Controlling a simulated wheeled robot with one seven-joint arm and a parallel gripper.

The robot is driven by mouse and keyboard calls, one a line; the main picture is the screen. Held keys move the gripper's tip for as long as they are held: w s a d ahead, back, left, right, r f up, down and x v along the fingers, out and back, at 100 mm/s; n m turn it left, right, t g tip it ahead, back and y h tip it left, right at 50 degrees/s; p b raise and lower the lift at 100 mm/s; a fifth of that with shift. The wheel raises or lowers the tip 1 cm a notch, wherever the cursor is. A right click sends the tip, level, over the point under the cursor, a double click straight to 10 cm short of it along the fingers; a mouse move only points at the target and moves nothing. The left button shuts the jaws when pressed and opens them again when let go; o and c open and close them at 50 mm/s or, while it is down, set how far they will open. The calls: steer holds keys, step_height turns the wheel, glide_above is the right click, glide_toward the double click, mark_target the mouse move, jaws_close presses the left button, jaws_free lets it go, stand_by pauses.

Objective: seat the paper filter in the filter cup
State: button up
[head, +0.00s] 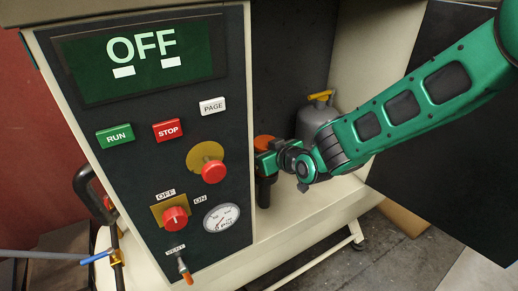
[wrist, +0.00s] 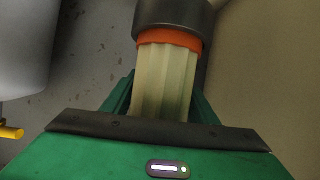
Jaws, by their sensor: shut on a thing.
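My gripper (head: 266,161) is shut on the paper filter (wrist: 165,78), a pale pleated cylinder with orange end caps, between the green fingers in the wrist view. Its upper orange cap (head: 265,142) shows above my gripper in the head view. The dark round filter cup (wrist: 175,16) is at the top of the wrist view, right at the filter's other orange cap. In the head view, the cup (head: 264,192) is below my gripper, in line with the filter. The orange cap is at the cup's mouth; I cannot tell how far it reaches inside.
A grey tank (head: 315,118) with a yellow handle (head: 321,96) stands behind my gripper, close on the right. The control panel (head: 150,150) with its buttons and knobs is to the left. A cream ledge (head: 300,225) runs below.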

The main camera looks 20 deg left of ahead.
steer(key=shift+f, duration=0.9)
steer(key=o, duration=1.3)
steer(key=v, duration=1)
steer(key=shift+s+d+r, duration=0.15)
steer(key=shift+s+d, duration=0.05)
steer(key=shift+d, duration=0.05)
